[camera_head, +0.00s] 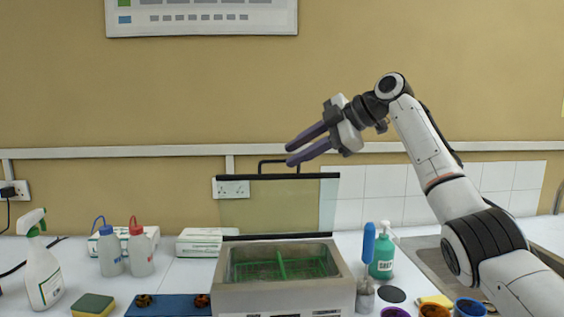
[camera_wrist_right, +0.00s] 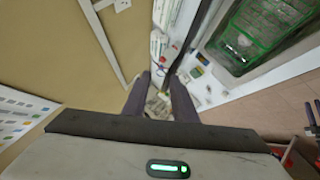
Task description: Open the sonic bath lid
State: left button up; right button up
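The sonic bath (camera_head: 285,296) is a grey metal box on the counter with a green rack (camera_head: 282,267) inside its open tank. Its glass lid (camera_head: 278,207) stands upright along the back edge, with a dark top bar and a black handle (camera_head: 286,163). My right gripper (camera_head: 289,155) is open, its two purple-grey fingers apart, just above the lid's handle in the head view; I cannot tell whether it touches. In the right wrist view the fingers (camera_wrist_right: 155,90) are apart with nothing clearly between them, and the bath's green rack (camera_wrist_right: 262,32) shows at upper right.
A spray bottle (camera_head: 41,270), two wash bottles (camera_head: 125,252) and a sponge (camera_head: 93,305) stand left of the bath. A green bottle (camera_head: 382,258) and small coloured pots (camera_head: 469,307) are at the right. A sink (camera_head: 430,262) lies further right.

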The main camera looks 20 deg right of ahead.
jog(key=v, duration=0.5)
jog(key=shift+s+a+r, duration=0.15)
jog(key=shift+s+r, duration=0.05)
jog(key=shift+r, duration=0.3)
